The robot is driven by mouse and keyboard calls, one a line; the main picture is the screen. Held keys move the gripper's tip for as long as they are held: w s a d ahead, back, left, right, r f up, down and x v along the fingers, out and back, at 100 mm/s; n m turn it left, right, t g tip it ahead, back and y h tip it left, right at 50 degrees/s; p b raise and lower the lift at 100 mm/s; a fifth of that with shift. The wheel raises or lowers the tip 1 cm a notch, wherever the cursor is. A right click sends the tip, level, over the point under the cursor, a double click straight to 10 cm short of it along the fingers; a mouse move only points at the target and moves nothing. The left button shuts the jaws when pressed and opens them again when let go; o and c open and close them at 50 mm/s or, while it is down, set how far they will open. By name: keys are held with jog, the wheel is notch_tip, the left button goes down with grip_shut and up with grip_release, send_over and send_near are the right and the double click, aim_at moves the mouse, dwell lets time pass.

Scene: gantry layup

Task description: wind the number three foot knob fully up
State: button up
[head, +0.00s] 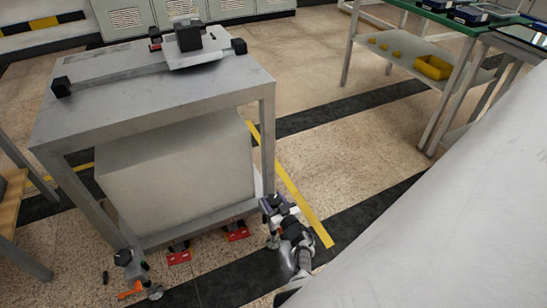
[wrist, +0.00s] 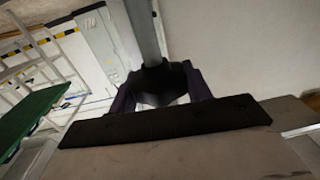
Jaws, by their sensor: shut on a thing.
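A grey metal table (head: 150,95) stands on adjustable feet. My gripper (head: 272,205) is low at its front right leg, where it hides most of that foot. In the wrist view two dark purple fingers (wrist: 160,88) are shut on a black foot knob (wrist: 160,72), one on each side, below a grey upright leg (wrist: 143,30). Another black foot knob (head: 123,257) shows at the front left leg. No number can be read on either knob.
A large pale block (head: 180,175) fills the space under the tabletop. Red items (head: 178,257) lie below it, and an orange item (head: 130,290) is by the left foot. A green-topped bench (head: 440,20) stands at the back right. Floor between is clear.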

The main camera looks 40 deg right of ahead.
jog(key=n+y+b, duration=0.1)
jog(key=y+b, duration=0.1)
jog(key=n+y+b, duration=0.3)
jog(key=y+b, duration=0.1)
jog(key=y, duration=0.1)
jog(key=shift+d+f+b, duration=0.1)
jog(key=shift+f+b, duration=0.2)
jog(key=shift+f, duration=0.1)
jog(key=n+g+y+b, duration=0.1)
jog(key=n+y+b, duration=0.1)
jog(key=y+b, duration=0.1)
jog(key=shift+r+b, duration=0.15)
jog(key=shift+b, duration=0.4)
jog(key=shift+r+n+y+b, duration=0.15)
jog(key=shift+n+y+b, duration=0.25)
jog(key=shift+n+b, duration=0.1)
jog(key=shift+r+g, duration=0.15)
jog(key=shift+g, duration=0.15)
jog(key=o, duration=1)
jog(key=b+v, duration=0.1)
jog(key=v, duration=1.2)
jog(key=shift+s+d, duration=0.2)
jog(key=shift+s, duration=0.1)
